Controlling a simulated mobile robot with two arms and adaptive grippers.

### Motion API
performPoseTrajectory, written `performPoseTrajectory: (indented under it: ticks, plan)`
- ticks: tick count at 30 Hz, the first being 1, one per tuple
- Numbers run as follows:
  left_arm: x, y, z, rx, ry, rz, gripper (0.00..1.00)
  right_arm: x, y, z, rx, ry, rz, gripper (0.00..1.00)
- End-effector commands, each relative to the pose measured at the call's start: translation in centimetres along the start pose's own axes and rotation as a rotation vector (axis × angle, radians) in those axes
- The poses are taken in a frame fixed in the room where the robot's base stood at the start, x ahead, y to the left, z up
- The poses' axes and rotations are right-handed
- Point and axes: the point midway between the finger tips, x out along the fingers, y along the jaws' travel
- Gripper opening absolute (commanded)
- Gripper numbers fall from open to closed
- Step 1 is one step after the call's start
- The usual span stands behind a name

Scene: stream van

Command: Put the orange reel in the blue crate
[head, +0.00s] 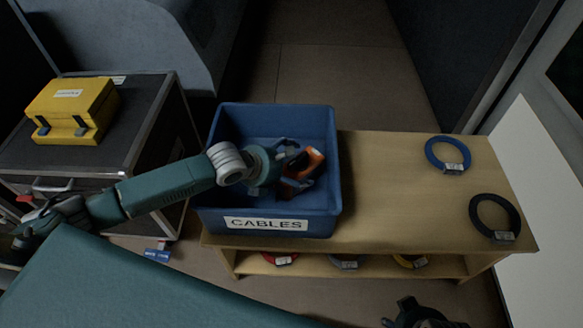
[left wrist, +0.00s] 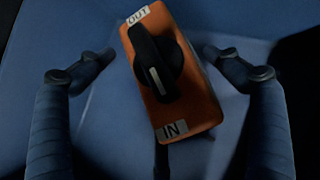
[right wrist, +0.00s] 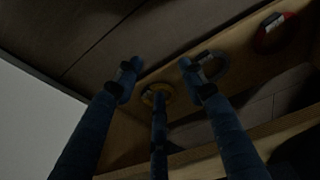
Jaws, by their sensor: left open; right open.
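The blue crate (head: 322,215), labelled CABLES, stands on the left end of the wooden bench. The orange reel (head: 308,166) is inside it, partly hidden by my left gripper in the head view. In the left wrist view the orange reel (left wrist: 196,100) lies on the crate's blue floor, with a black knob and IN and OUT labels. My left gripper (head: 296,165) is down in the crate. Its open fingers (left wrist: 155,55) stand on either side of the reel, apart from it. My right gripper (head: 402,312) is low in front of the bench, with open, empty fingers (right wrist: 158,68).
A blue cable coil (head: 447,154) and a black coil (head: 494,217) lie on the bench top (head: 390,190). Red, grey and yellow coils are on its lower shelf. A yellow case (head: 72,108) sits on a black case at left.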

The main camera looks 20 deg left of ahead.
Motion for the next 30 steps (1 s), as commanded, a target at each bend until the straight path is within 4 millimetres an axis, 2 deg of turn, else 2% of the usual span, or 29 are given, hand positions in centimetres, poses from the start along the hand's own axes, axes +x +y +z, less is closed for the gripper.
performPoseTrajectory:
  ticks: [3,5,15,19,24,30]
  plan:
    - [-0.3,0.0,0.3,-0.001,0.0,-0.001,0.9,-0.1,0.0,-0.1,0.0,0.004,0.0,0.41]
    - [-1.1,0.1,0.2,0.002,0.001,0.001,0.9,0.6,0.0,0.2,-0.001,-0.005,-0.001,0.41]
    - [-8.2,0.1,0.3,0.004,0.002,0.002,0.9,6.0,-0.4,2.9,-0.007,-0.041,-0.007,0.41]
    - [-10.4,0.1,0.2,0.002,0.001,0.001,0.9,7.4,-0.5,3.7,-0.008,-0.047,-0.008,0.41]
    - [-11.9,0.0,0.2,0.0,0.001,0.0,0.9,8.4,-0.5,4.4,-0.009,-0.052,-0.008,0.41]
    - [-12.2,0.0,0.2,-0.001,0.0,0.0,0.9,8.7,-0.6,4.6,-0.01,-0.052,-0.008,0.41]
